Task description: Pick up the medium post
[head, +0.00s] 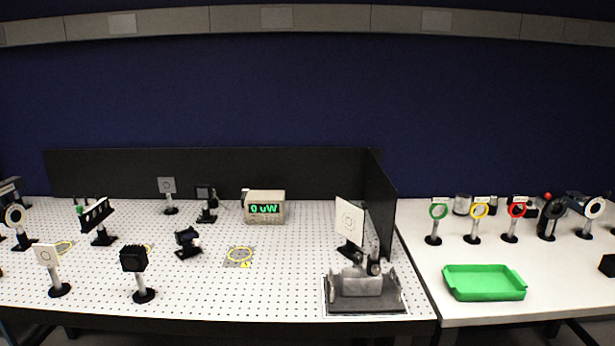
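Three upright posts with coloured rings and small white tags stand on the right table: a green-ringed post (434,226), a yellow-ringed post (475,225) and a red-ringed post (513,224). Each has a dark round foot. The tags are too small to read, and the posts look close in height, so I cannot tell which is the medium one. I cannot make out my gripper in the head view, and nothing is seen touching the three posts.
A green tray (484,294) lies in front of the posts. A grey mechanism (362,284) on a dark plate sits at the perforated table's front right. A black partition (381,205) stands near that table's right edge. Several optics and a meter (264,207) stand further left.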

